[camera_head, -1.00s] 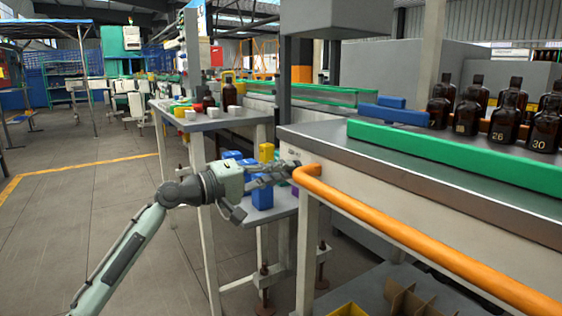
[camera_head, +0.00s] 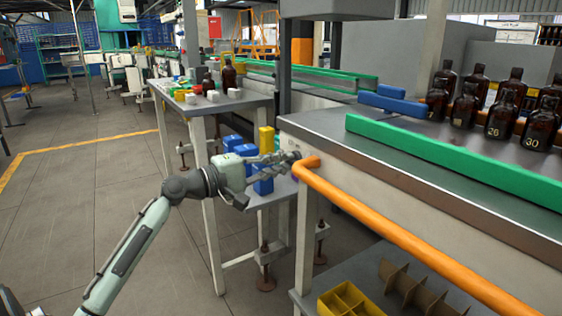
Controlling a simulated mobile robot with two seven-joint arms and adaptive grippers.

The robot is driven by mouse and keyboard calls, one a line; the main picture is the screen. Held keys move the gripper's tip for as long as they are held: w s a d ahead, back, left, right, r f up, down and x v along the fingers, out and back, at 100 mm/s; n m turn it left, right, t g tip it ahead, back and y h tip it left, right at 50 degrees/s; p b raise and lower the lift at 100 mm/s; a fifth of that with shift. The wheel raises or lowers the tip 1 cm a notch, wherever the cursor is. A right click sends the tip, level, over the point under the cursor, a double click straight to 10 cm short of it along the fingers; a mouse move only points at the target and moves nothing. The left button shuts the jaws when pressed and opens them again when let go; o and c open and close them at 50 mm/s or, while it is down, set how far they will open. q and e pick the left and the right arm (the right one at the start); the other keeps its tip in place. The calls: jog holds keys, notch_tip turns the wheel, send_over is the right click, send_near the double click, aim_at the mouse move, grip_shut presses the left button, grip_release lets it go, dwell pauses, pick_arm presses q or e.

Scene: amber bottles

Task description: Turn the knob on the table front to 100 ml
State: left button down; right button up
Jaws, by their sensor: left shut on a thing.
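My left gripper (camera_head: 285,159) reaches from the left to the end of the table front (camera_head: 350,180). It is shut on the knob (camera_head: 294,155), a small grey shape mostly hidden by the fingers, just left of the orange rail's bent end. The knob's scale and the 100 ml mark are too small to read, so I cannot tell its setting. My right gripper is out of view.
An orange rail (camera_head: 400,238) runs along the table front, close to my left fingers. Amber bottles (camera_head: 542,124) stand on top behind a green guide (camera_head: 450,160). A side table (camera_head: 225,104) stands behind; blue boxes (camera_head: 263,186) sit on a lower shelf. A yellow crate (camera_head: 347,302) is below.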

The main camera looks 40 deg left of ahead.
pick_arm(q)
jog(key=c, duration=1.6)
grip_release()
jog(key=shift+s, duration=0.1)
jog(key=v, duration=1.2)
jog(key=shift+d, duration=0.1)
jog(key=s+d+f+m+g+y, duration=0.1)
jog(key=d+f+m+g+y, duration=0.15)
jog(key=f, duration=1.25)
jog(key=d+f+m+g+y, duration=0.15)
jog(key=f+g, duration=0.25)
jog(key=f, duration=1.2)
jog(key=s+d+f+m+g+y, duration=0.1)
jog(key=s+d+f+m+g, duration=0.1)
jog(key=f, duration=0.5)
jog(key=s+d+f+m+g+y, duration=0.1)
jog(key=s+d+f+m+g, duration=0.2)
jog(key=s+d+f+m, duration=0.2)
jog(key=s+d+f+m+g+y, duration=0.2)
jog(key=s+d+f+m, duration=0.2)
jog(key=s+f, duration=0.5)
jog(key=shift+d+f, duration=0.2)
jog(key=shift+f, duration=0.35)
jog(key=shift+d+f, duration=0.2)
jog(key=shift+f, duration=0.4)
